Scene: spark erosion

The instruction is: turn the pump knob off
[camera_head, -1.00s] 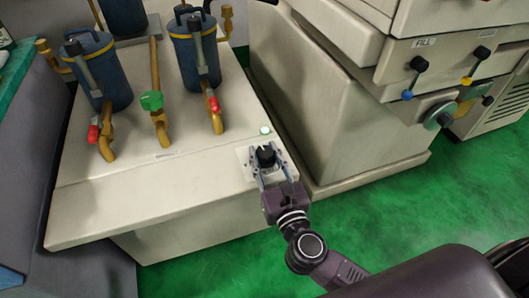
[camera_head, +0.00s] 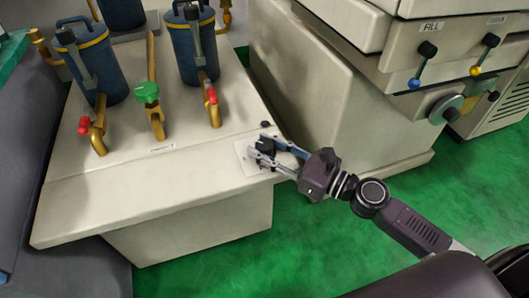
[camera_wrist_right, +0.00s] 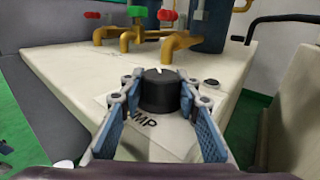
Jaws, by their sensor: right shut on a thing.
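The black pump knob (camera_head: 265,145) sits on a pale plate (camera_head: 247,160) at the front right corner of the cream pump cabinet. My right gripper (camera_head: 268,148) is shut on the knob, with its arm coming in from the right. In the right wrist view the round black knob (camera_wrist_right: 159,92) stands between the two blue-padded fingers (camera_wrist_right: 160,98), with a white mark on its top edge. The letters "MP" show on the plate below it. A small indicator (camera_head: 265,125) behind the knob is dark. My left gripper is not in view.
Blue canisters (camera_head: 192,50) and brass pipes with red and green valve handles (camera_head: 147,93) stand farther back on the cabinet. A large cream machine (camera_head: 330,110) with levers (camera_head: 421,65) is close on the right. Green floor lies open in front.

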